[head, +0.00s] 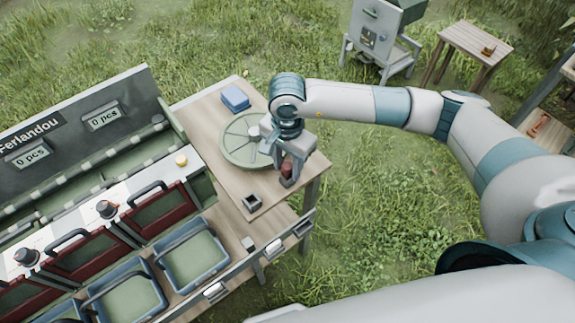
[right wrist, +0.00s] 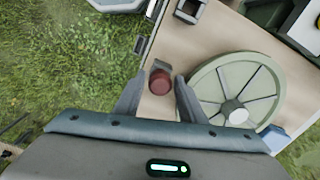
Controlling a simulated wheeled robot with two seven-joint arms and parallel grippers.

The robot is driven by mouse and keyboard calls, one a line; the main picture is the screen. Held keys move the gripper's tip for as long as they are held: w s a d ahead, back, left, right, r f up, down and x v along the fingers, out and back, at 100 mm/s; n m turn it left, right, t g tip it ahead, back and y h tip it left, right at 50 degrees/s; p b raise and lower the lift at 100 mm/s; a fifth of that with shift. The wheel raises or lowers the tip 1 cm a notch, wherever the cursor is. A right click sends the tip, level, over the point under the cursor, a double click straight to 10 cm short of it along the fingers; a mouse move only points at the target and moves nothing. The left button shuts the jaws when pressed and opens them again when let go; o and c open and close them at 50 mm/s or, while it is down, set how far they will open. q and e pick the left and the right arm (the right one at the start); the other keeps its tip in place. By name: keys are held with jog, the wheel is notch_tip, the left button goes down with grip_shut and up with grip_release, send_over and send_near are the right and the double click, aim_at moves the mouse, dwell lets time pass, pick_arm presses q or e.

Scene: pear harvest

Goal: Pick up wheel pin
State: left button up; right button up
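The wheel pin, seen as a round dark red cap (right wrist: 160,83), stands near the table edge in the right wrist view; it shows as a small red piece (head: 286,169) in the head view. My right gripper (right wrist: 159,80) is open, with one finger on each side of the red cap and a small gap visible on both sides. In the head view the right gripper (head: 288,172) points down over the table's right edge. The pale green spoked wheel (head: 238,150) lies beside it on the left; it also shows in the right wrist view (right wrist: 208,88). My left gripper is out of view.
A small dark square holder (head: 251,203) sits on the wooden table (head: 222,178) nearer me. A blue box (head: 235,97) lies at the far corner. A sorting station with blue crates (head: 197,257) stands left. Grass lies right of the table.

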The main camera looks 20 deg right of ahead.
jog(key=shift+f, duration=0.3)
jog(key=c, duration=0.9)
jog(key=shift+o, duration=0.2)
jog(key=shift+r, duration=0.15)
